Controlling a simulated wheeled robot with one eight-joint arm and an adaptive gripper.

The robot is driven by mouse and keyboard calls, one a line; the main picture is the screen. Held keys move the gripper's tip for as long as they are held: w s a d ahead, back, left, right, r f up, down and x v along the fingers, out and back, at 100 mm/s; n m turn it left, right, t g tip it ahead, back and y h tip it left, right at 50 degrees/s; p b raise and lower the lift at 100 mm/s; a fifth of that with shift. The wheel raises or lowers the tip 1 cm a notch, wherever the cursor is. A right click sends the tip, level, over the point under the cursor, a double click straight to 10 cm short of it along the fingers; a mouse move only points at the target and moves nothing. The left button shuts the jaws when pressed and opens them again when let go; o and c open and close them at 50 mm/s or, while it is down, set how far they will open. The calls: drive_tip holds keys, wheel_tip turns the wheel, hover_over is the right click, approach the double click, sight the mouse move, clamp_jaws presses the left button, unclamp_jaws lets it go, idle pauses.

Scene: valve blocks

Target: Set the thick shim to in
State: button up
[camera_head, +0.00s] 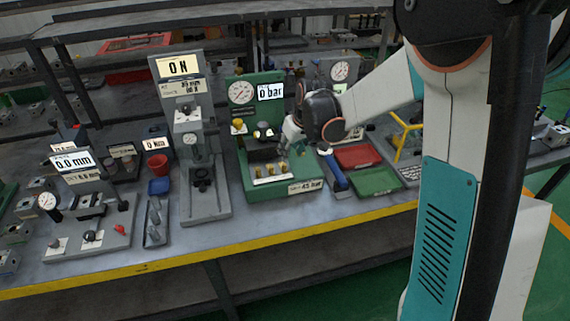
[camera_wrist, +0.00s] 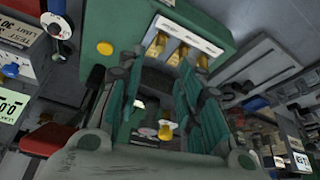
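I cannot tell for sure which part is the thick shim. Several small brass pieces stand on a pale strip at the front of the green pressure station (camera_head: 242,150); they also show in the wrist view (camera_wrist: 179,54), beyond my fingertips. My gripper (camera_head: 285,148) is over the right side of this station, close to a dark block (camera_head: 262,152). In the wrist view, its teal-padded fingers (camera_wrist: 162,85) are apart, with nothing clearly held between them. A yellow knob (camera_wrist: 166,130) shows through the gap. The gripper partly hides the station in the head view.
Left of the station stands a tall grey press (camera_head: 205,185) with a "0 N" display. A red tray (camera_head: 357,156) and a green tray (camera_head: 376,181) lie to the right. A blue-handled tool (camera_head: 335,172) lies beside them. The bench has a yellow front edge (camera_head: 245,246).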

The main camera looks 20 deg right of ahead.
sight(285, 165)
drive_tip(key=b+x, duration=0.2)
drive_tip(key=x, duration=0.7)
drive_tip(key=shift+w, duration=0.1)
clamp_jaws()
